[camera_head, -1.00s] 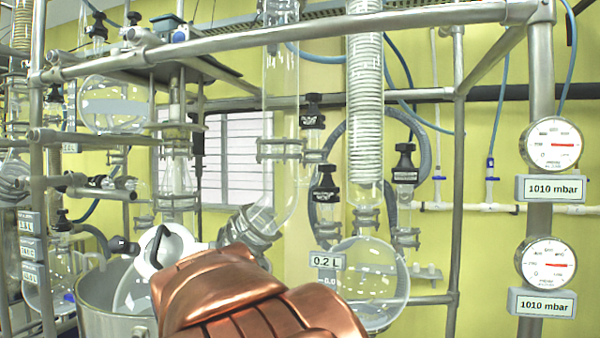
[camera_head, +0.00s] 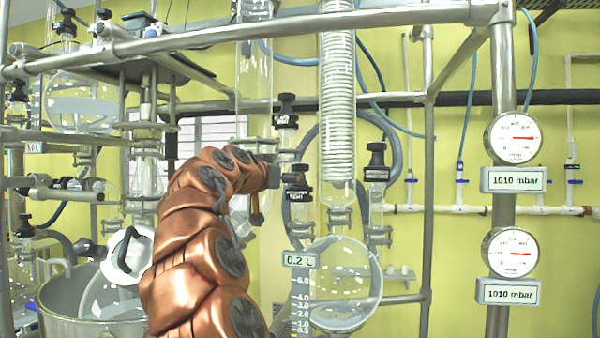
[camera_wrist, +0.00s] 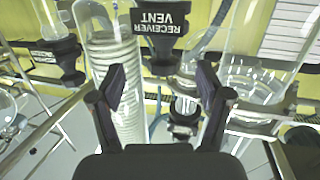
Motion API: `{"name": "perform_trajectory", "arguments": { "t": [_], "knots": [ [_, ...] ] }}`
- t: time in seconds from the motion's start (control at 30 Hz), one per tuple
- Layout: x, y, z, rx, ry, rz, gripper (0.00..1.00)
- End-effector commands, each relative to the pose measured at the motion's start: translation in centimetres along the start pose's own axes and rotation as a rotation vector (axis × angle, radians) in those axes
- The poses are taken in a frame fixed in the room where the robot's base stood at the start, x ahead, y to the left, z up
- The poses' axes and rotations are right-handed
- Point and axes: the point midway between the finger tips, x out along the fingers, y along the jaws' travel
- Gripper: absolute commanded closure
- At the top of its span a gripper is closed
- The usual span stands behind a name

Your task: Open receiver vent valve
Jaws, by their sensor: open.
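The receiver vent valve (camera_head: 299,196) is a glass fitting with a black knob and a black label, on the glassware left of the coiled condenser. In the wrist view its label (camera_wrist: 160,22) reads RECEIVER VENT upside down, near the top centre, ahead of the fingers. My gripper (camera_wrist: 162,84) is open, its two dark fingertips apart on either side of the view's centre with nothing held. In the head view my gripper reaches the valve from the left at about knob height, and its tips are hard to make out. Contact with the knob cannot be told.
The coiled condenser (camera_head: 338,110) stands just right of the valve, above a round receiving flask (camera_head: 345,290). Other black-knobbed valves are close by, one above left (camera_head: 287,105) and one right (camera_head: 376,160). Metal frame bars (camera_head: 250,31) cross in front. Two pressure gauges (camera_head: 514,138) read 1010 mbar.

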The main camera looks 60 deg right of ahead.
Motion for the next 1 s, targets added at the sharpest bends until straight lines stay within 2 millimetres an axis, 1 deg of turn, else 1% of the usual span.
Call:
{"name": "perform_trajectory", "arguments": {
  "t": [0.03,0.1,0.3,0.47,0.7,1.0],
  "knots": [
    [0.6,0.0,-0.7,0.007,0.030,0.005,0.24],
    [1.0,-0.2,-1.7,0.020,0.066,0.005,0.24],
    [1.8,-0.4,-2.8,0.037,0.108,0.003,0.24],
    [2.7,-0.5,-3.1,0.038,0.111,0.003,0.24],
    [5.5,-0.4,-3.4,0.036,0.108,0.003,0.24],
    [8.3,-0.4,-3.7,0.037,0.107,0.003,0.24]
  ]
}}
